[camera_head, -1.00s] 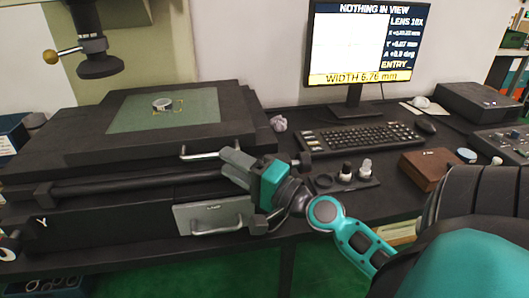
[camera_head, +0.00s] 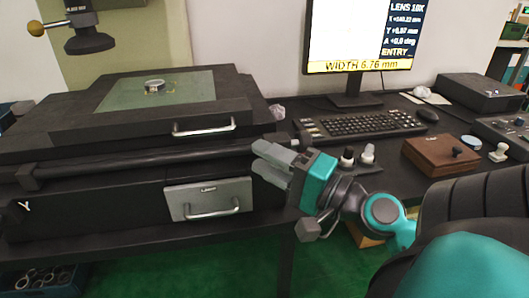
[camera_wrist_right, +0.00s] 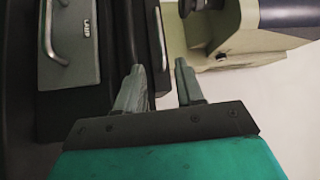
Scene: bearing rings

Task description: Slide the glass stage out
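The glass stage is a black plate with a greenish glass pane (camera_head: 190,92). A small metal ring (camera_head: 154,86) lies on the pane. A silver bar handle (camera_head: 203,130) is on the stage's front edge. My right gripper (camera_head: 262,160) is right of and lower than this handle, apart from it. Its two fingers stand open with nothing between them, as the right wrist view (camera_wrist_right: 160,70) shows. My left gripper is not in view.
A grey lamp panel (camera_head: 182,203) with its own handle sits below the stage; it also shows in the right wrist view (camera_wrist_right: 85,65). A dark rail (camera_head: 110,164) runs below the stage front. A keyboard (camera_head: 365,125), monitor (camera_head: 355,66) and brown box (camera_head: 440,153) stand to the right.

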